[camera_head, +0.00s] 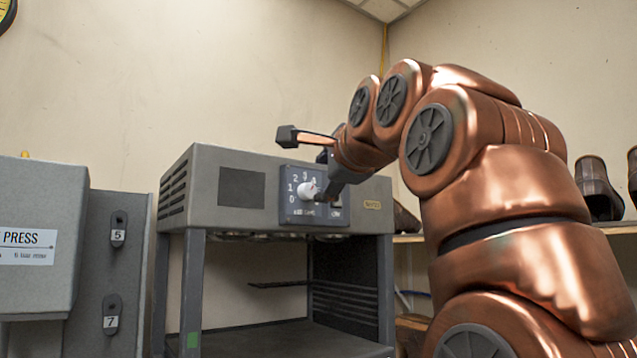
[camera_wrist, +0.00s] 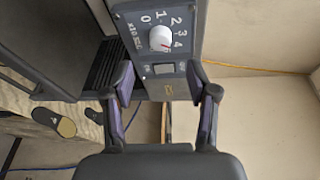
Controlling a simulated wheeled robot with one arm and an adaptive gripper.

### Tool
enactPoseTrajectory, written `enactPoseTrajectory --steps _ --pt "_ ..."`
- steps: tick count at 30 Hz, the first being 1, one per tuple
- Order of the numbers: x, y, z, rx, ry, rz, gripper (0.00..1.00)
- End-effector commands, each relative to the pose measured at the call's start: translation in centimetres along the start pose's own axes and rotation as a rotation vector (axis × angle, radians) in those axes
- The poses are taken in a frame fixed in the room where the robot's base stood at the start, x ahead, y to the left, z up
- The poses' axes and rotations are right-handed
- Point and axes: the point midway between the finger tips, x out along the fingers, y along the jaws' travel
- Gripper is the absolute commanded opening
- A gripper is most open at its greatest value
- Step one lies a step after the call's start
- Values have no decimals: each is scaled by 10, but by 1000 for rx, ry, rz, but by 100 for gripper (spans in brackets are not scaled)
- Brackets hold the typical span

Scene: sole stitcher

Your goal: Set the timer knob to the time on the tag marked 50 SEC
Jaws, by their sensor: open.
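The white timer knob (camera_head: 308,190) is on a dark dial panel (camera_head: 286,210) on the front of the grey machine. In the wrist view the knob (camera_wrist: 160,38) has a red mark pointing to the lower right, toward the 4 to 5 end of its scale, marked x10 SEC. The exact setting is too small to tell. My gripper (camera_head: 305,163) is open; one finger is above and left of the panel, the other overlaps its right part. In the wrist view the empty gripper (camera_wrist: 161,84) has its fingers apart, with the knob beyond them. No tag reading 50 SEC is legible.
The grey machine (camera_head: 240,162) has an open bay below. A PRESS cabinet (camera_head: 32,210) stands at the left, beside a panel with tags 5 (camera_head: 118,236) and 7 (camera_head: 110,322). Shoes (camera_head: 594,188) sit on a shelf at the right. A button (camera_wrist: 163,69) is beside the knob.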

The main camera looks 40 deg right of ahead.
Motion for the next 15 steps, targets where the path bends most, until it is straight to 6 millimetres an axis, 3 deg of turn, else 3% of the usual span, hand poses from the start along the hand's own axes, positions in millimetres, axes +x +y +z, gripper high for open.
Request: enactPoseTrajectory --steps 6,15 --pt "-30 -1 0 0 0 -4 58" --pt "-44 0 0 0 0 -2 58"
